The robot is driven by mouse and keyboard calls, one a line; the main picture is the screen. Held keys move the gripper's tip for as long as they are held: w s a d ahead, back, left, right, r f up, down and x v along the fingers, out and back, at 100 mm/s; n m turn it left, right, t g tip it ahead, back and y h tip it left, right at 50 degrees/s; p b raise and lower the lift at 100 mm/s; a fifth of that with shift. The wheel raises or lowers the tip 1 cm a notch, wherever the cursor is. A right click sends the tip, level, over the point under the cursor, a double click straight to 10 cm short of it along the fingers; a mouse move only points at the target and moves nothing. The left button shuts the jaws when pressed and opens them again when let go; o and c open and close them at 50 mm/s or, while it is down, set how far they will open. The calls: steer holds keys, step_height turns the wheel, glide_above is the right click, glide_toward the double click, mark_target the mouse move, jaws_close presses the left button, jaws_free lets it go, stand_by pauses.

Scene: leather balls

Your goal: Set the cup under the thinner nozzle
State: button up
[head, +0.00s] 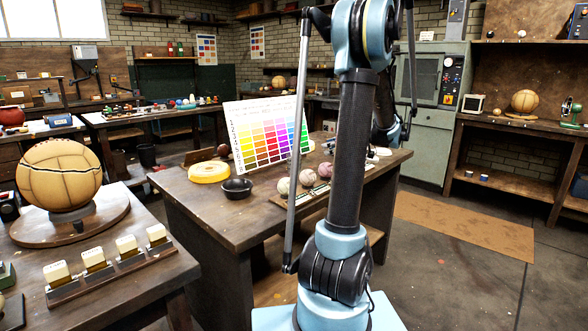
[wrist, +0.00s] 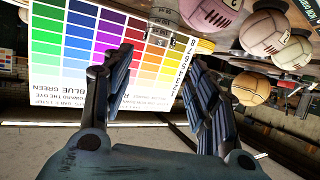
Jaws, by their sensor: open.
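My gripper (wrist: 160,62) is open in the wrist view, its two dark ribbed fingers apart with nothing held between them. Beyond the fingertips is a small greyish, cup-like thing (wrist: 164,28), partly over the colour chart; I cannot tell for sure that it is the cup. No nozzle can be made out in either view. In the head view my arm stands in front of the middle table (head: 210,222), and the gripper's fingers cannot be made out behind it. A small black bowl (head: 237,189) sits on that table.
A colour chart (head: 265,130) stands on the middle table, beside a yellow ring-shaped thing (head: 208,172) and several pale balls (head: 307,177). It also shows in the wrist view (wrist: 75,60). A large tan ball (head: 59,172) is on the left bench. Floor is open at right.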

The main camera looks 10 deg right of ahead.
mark_target(294, 164)
steer(key=shift+o, duration=0.9)
steer(key=shift+a, duration=0.15)
steer(key=x, duration=1.7)
steer(key=shift+a, duration=0.15)
steer(key=shift+c, duration=0.3)
steer(key=c, duration=1.2)
steer(key=shift+o, duration=0.2)
steer(key=shift+r, duration=0.1)
